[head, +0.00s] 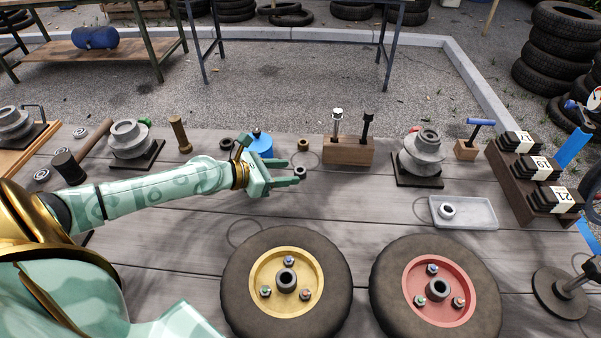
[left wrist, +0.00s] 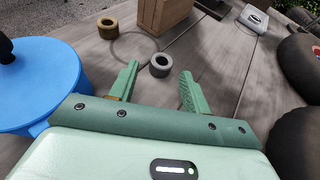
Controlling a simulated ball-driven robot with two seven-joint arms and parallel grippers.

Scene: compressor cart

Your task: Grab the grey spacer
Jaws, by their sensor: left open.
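The grey spacer (head: 300,171) is a small thick ring lying on the wooden bench, hole facing up. It also shows in the left wrist view (left wrist: 160,66), just ahead of the gap between my fingertips. My left gripper (head: 291,173) is open and empty, low over the bench, with its fingers pointing right towards the spacer. A second, paler silver ring (head: 447,211) lies in a shallow grey tray (head: 477,207) at the right. My right gripper is not in view.
A brass ring (head: 303,145) lies behind the spacer, near a wooden block (head: 347,151) holding two upright tools. A blue pot (left wrist: 40,82) stands close beside my left gripper. Two wheels, yellow-hubbed (head: 257,265) and red-hubbed (head: 413,286), lie at the front.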

